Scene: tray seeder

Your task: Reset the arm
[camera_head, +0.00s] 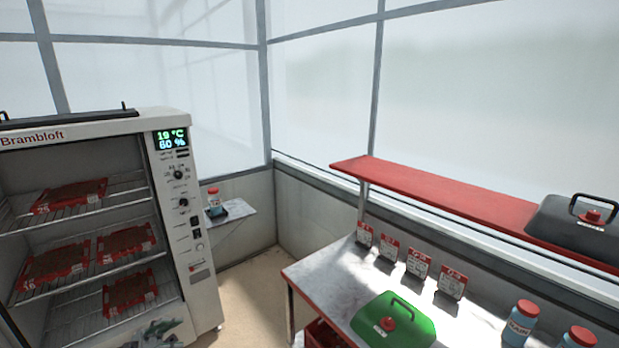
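A small grey, jagged shape that looks like the tip of my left gripper (155,333) shows at the bottom edge, in front of the lower part of the cabinet. Most of it is cut off by the frame, and I cannot tell whether its fingers are open or shut. No held object can be made out. My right gripper is not in view.
A Brambloft cabinet (205,260) at left holds several red seed trays on wire racks. A small wall shelf (237,212) carries a bottle. At right, a table (318,272) bears a green lid (412,325), cards and bottles below a red shelf (440,200). Floor (252,290) between is clear.

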